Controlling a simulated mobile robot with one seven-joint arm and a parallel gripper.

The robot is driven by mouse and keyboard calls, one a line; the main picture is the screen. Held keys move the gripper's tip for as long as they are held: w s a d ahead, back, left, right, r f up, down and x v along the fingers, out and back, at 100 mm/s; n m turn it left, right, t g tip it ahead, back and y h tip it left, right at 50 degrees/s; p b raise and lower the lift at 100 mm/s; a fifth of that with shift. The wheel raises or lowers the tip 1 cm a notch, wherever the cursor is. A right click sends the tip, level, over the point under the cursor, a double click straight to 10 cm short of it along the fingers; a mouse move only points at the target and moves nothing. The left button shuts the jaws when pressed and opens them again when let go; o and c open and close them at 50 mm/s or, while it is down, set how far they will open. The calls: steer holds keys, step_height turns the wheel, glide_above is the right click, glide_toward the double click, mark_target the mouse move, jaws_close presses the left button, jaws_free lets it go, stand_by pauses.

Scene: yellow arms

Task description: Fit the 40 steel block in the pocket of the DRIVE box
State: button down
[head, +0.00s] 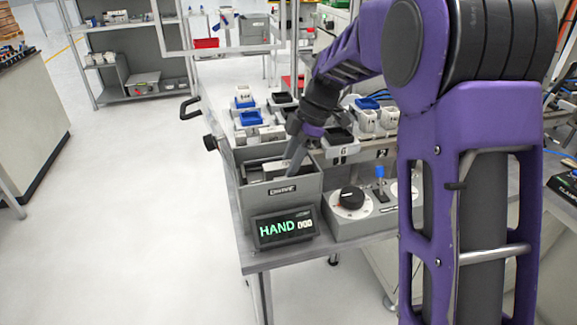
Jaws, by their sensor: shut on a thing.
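A grey open-topped box (281,203) stands at the near left corner of the bench, with a small dark label on its front that I cannot read surely. My gripper (291,168) points down into this box, its fingers close together. It is shut on a pale metal block (274,171), which shows just above the front wall. The block's number cannot be read. The lower part of the block, the fingertips and any pocket inside the box are hidden by the front wall, so I cannot tell how the block sits.
A display (285,228) reading HAND stands in front of the box. A dial unit (350,203) and a blue-topped lever (380,172) are to its right. Blue, black and white trays (249,118) fill the bench behind. The floor at left is free.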

steer(key=shift+f, duration=0.15)
steer(key=shift+c, duration=2.2)
jaws_free()
steer(key=shift+s, duration=0.1)
steer(key=shift+r+p, duration=1.2)
steer(key=shift+r, duration=0.8)
steer(key=shift+a+r+p, duration=0.1)
steer(key=shift+r+p, duration=0.2)
steer(key=shift+r, duration=0.25)
steer(key=shift+r+p, duration=0.7)
steer(key=shift+r, duration=0.3)
